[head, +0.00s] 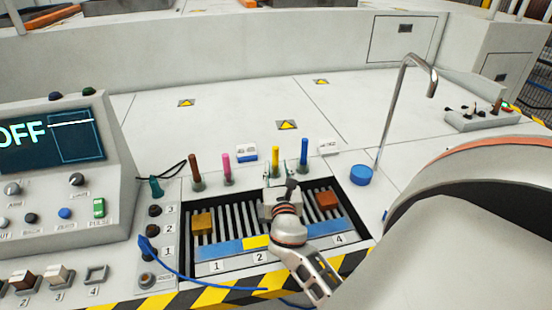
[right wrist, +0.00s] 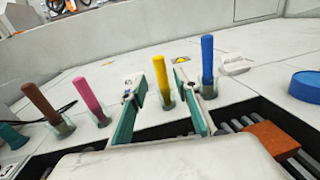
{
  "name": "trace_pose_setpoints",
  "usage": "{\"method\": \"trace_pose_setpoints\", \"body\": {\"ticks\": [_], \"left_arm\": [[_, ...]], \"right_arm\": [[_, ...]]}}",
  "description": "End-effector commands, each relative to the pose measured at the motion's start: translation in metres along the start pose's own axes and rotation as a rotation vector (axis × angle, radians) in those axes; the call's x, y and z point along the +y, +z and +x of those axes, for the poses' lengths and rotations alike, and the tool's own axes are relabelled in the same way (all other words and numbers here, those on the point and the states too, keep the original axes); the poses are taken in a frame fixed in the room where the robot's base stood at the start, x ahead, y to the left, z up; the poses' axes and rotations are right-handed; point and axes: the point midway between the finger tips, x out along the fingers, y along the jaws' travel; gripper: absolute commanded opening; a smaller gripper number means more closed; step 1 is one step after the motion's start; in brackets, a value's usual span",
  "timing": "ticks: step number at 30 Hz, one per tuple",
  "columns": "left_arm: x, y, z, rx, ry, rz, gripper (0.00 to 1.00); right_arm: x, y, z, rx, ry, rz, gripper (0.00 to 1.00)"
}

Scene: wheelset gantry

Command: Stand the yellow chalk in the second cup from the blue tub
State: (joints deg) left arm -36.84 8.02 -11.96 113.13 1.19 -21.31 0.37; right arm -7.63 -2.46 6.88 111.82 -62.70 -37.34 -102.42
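The yellow chalk (head: 276,154) stands upright in a clear cup, the second from the blue tub (head: 361,175) among the cups I can make out. In the right wrist view the yellow chalk (right wrist: 161,72) and its cup (right wrist: 166,100) lie between the fingers of my right gripper (right wrist: 158,82). That gripper is open, with visible space on both sides of the chalk. A blue chalk (right wrist: 207,58) stands in the cup nearest the tub. Pink (right wrist: 87,94) and brown (right wrist: 40,101) chalks stand in cups farther left. My left gripper is out of view.
A slotted tray (head: 185,262) in front holds a yellow block (head: 203,222) and an orange block (head: 327,200). A bent metal pipe (head: 392,110) rises beside the tub. A control console (head: 125,165) stands at left. The white deck behind the cups is mostly clear.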

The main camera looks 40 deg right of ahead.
Motion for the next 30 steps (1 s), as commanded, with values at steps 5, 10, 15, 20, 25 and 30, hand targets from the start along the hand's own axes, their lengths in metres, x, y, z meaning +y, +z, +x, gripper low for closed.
{"method": "trace_pose_setpoints", "body": {"ticks": [5, 10, 15, 20, 25, 30], "left_arm": [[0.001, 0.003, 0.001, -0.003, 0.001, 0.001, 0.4], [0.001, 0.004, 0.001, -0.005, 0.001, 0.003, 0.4], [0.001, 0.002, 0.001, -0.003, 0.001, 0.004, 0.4], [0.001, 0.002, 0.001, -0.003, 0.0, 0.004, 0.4], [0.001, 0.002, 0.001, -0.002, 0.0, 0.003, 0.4], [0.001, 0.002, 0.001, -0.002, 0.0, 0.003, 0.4]], "right_arm": [[-0.001, -0.001, -0.028, 0.002, -0.001, -0.002, 0.32], [0.0, 0.0, -0.04, 0.0, -0.001, 0.0, 0.32], [0.0, 0.0, -0.041, 0.0, -0.001, 0.0, 0.32], [0.0, 0.0, -0.041, 0.0, -0.001, 0.0, 0.32], [0.0, 0.0, -0.041, 0.0, -0.001, 0.0, 0.32], [0.0, 0.0, -0.041, 0.0, -0.001, -0.001, 0.32]]}}
